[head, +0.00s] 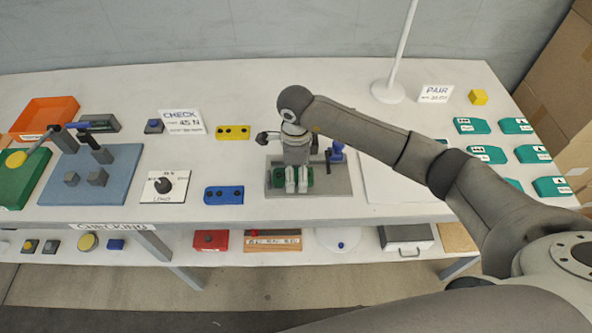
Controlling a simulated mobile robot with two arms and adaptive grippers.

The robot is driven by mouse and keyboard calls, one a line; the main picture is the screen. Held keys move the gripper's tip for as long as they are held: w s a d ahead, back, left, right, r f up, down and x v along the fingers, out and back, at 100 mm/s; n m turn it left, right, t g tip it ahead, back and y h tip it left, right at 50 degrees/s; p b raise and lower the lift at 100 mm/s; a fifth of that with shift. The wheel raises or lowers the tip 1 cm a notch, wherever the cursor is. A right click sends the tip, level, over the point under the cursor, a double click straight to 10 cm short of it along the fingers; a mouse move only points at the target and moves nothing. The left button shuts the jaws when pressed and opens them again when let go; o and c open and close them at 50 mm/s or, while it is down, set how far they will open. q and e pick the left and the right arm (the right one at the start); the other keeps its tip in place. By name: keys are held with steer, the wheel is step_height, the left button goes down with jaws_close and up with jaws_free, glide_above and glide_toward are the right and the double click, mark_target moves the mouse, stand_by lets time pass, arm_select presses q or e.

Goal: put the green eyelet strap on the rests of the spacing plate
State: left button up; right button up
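The green eyelet strap (279,178) shows in the head view at the left part of the grey spacing plate (335,186). My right gripper (297,186) points down over it, and green shows on both sides of its fingers. The fingers are close together and hide the middle of the strap. Whether they grip it, and whether the strap lies on the rests or above them, I cannot tell. The rests are not clear to see. My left gripper is not in view.
A blue strap (223,195) and a yellow strap (233,132) lie left of the plate. A blue item (336,151) stands at the plate's back right. A thin white pole (402,50) rises behind. Several teal boxes (471,126) are at the right.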

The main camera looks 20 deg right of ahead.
mark_target(296, 175)
steer(key=shift+r, duration=0.15)
steer(key=shift+w+r, duration=0.1)
steer(key=shift+r, duration=0.15)
step_height(296, 175, up, 12)
steer(key=b, duration=0.3)
steer(key=shift+f, duration=0.25)
